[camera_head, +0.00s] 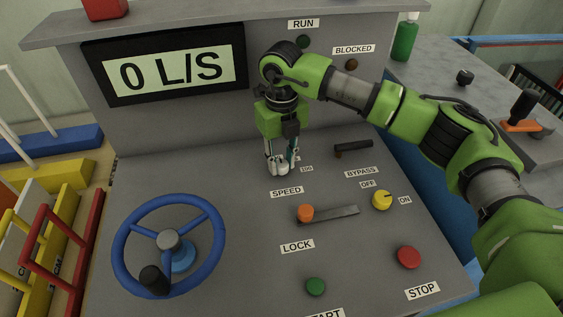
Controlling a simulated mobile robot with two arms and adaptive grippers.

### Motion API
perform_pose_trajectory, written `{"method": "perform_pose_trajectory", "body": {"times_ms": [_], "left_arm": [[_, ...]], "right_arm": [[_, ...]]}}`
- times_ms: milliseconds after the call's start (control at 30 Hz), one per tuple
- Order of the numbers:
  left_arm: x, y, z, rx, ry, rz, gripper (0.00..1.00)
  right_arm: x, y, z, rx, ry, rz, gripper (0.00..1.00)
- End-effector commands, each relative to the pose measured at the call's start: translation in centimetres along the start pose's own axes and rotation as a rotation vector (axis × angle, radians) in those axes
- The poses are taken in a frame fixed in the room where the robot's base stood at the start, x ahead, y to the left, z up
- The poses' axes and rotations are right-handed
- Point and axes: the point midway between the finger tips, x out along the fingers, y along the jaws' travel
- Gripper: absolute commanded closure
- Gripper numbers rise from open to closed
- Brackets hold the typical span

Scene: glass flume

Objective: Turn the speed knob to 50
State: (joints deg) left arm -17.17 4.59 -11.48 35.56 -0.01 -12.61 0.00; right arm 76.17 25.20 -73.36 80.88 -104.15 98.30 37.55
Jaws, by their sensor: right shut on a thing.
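The right gripper (279,168) points down at the console just above the SPEED label (287,192). Its fingers are shut around the speed knob, which they hide almost wholly, so its pointer cannot be read. Part of a small scale label (306,169) shows to the right of the fingers; other scale marks are hidden. The display (165,70) at the upper left reads 0 L/S. My left gripper is not in view.
A blue handwheel (171,242) stands at the left of the console.

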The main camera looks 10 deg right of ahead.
Motion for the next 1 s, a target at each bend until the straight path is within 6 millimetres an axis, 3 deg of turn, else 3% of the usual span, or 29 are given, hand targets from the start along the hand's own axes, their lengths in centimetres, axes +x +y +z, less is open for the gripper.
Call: {"method": "perform_pose_trajectory", "body": {"times_ms": [400,433,500,833,1000], "left_arm": [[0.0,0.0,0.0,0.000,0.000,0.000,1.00],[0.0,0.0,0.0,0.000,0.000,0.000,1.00],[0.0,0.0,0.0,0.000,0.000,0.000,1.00],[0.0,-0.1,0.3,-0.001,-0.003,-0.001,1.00],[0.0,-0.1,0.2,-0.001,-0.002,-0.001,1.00]], "right_arm": [[-0.1,0.0,0.1,-0.008,-0.003,0.000,0.97],[-0.1,0.0,0.1,-0.008,-0.003,0.000,0.71],[-0.1,0.0,0.1,-0.007,-0.003,0.000,0.59],[-0.2,0.0,0.0,-0.007,-0.001,0.000,0.59],[-1.9,0.0,0.1,-0.006,-0.004,0.000,0.59]]}}
